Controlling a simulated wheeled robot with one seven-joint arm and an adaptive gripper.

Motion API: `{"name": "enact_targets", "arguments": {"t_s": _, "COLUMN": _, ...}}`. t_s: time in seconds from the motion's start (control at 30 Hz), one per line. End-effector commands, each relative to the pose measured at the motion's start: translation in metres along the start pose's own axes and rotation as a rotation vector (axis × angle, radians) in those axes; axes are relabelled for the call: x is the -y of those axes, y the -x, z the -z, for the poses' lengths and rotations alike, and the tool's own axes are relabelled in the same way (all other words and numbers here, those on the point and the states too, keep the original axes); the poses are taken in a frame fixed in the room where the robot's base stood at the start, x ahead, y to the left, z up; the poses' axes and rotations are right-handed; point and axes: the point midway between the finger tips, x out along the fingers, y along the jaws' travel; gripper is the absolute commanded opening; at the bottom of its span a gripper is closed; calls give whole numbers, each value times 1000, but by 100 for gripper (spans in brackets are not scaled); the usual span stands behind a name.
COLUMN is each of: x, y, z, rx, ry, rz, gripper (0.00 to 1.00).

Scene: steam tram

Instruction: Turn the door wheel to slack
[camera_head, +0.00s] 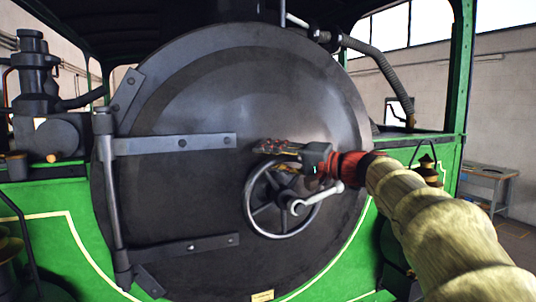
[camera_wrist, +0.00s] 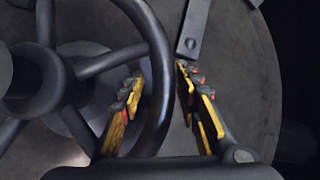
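The door wheel (camera_head: 250,207) is a grey spoked handwheel in the middle of the round dark smokebox door (camera_head: 200,90). A light metal lever handle (camera_head: 326,192) reaches from its hub to the right. My gripper (camera_head: 280,148) is at the wheel's upper rim. In the wrist view the wheel rim (camera_wrist: 164,75) passes between the yellow-padded fingers of my gripper (camera_wrist: 160,90). The fingers are open, one on each side of the rim. The right finger looks close to the rim; the left stands apart from it. Contact cannot be told.
Two hinge straps, upper (camera_head: 175,143) and lower (camera_head: 185,248), cross the door to a vertical hinge post (camera_head: 112,200) at left. Green body panels (camera_head: 60,235) flank the door. A bent pipe (camera_head: 380,65) is at upper right, and a table (camera_head: 487,180) stands far right.

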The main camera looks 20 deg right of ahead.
Motion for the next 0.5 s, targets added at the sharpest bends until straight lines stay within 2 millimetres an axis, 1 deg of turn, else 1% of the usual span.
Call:
{"name": "enact_targets", "arguments": {"t_s": 0.3, "x": 0, "y": -2, "z": 0, "rx": 0, "ry": 1, "rz": 0, "gripper": 33}}
{"name": "enact_targets", "arguments": {"t_s": 0.5, "x": 0, "y": -2, "z": 0, "rx": 0, "ry": 1, "rz": 0, "gripper": 22}}
